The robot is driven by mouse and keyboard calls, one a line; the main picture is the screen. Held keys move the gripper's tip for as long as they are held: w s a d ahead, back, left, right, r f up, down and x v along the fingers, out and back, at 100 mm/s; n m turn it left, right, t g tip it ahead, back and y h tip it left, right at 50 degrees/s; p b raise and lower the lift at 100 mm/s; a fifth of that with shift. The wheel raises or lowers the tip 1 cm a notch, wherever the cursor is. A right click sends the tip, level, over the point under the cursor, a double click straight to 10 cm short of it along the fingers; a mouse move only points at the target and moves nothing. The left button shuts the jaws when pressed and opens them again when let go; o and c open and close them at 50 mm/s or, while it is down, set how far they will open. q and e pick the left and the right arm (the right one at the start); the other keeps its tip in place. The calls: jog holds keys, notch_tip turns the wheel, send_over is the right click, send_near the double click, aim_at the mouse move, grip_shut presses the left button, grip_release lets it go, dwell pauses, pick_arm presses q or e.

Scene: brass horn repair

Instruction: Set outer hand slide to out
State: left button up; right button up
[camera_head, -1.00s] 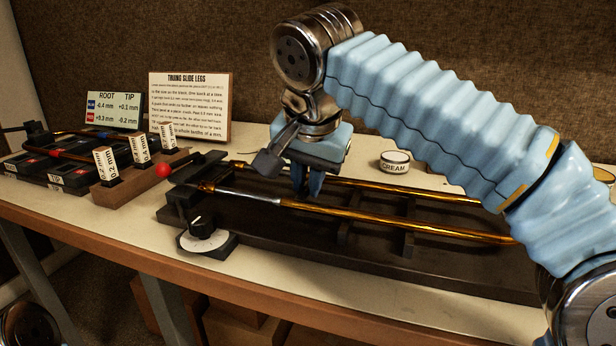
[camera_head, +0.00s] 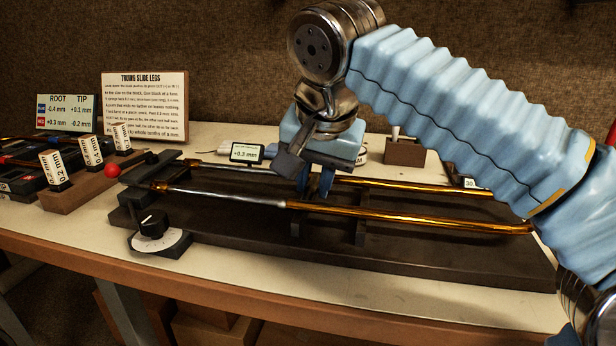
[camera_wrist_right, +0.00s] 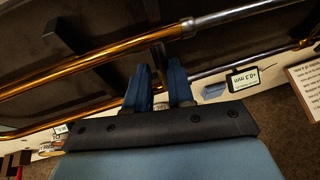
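The outer hand slide (camera_head: 415,217) is a pair of brass tubes lying left to right on a dark jig (camera_head: 210,235). A length of silver inner tube (camera_head: 225,196) shows left of its near brass tube. My right gripper (camera_head: 315,188) points down between the two tubes, near their left ends. In the right wrist view its blue fingers (camera_wrist_right: 158,72) stand close on either side of a crosspiece between the tubes and look closed on it; the contact is partly hidden. The wrist view also shows the near brass tube (camera_wrist_right: 110,52). My left gripper is out of view.
A dial with a black knob (camera_head: 152,225) sits at the jig's front left, and a red ball (camera_head: 112,171) by its left end. A small +0.3 mm display (camera_head: 246,153), a block rack (camera_head: 75,192) and an instruction board (camera_head: 145,105) stand behind and left. The bench front is clear.

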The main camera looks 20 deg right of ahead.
jog(key=o, duration=0.3)
jog(key=shift+d, duration=0.1)
jog(key=shift+o, duration=0.2)
jog(key=shift+r, duration=0.1)
jog(key=shift+s+r, duration=0.15)
jog(key=shift+r, duration=0.2)
jog(key=d+p+v, duration=0.1)
jog(key=p+v, duration=0.2)
jog(key=v, duration=0.9)
jog(key=shift+s+a+r+p, duration=0.2)
jog(key=shift+a+r+p, duration=0.15)
jog(key=shift+a, duration=0.2)
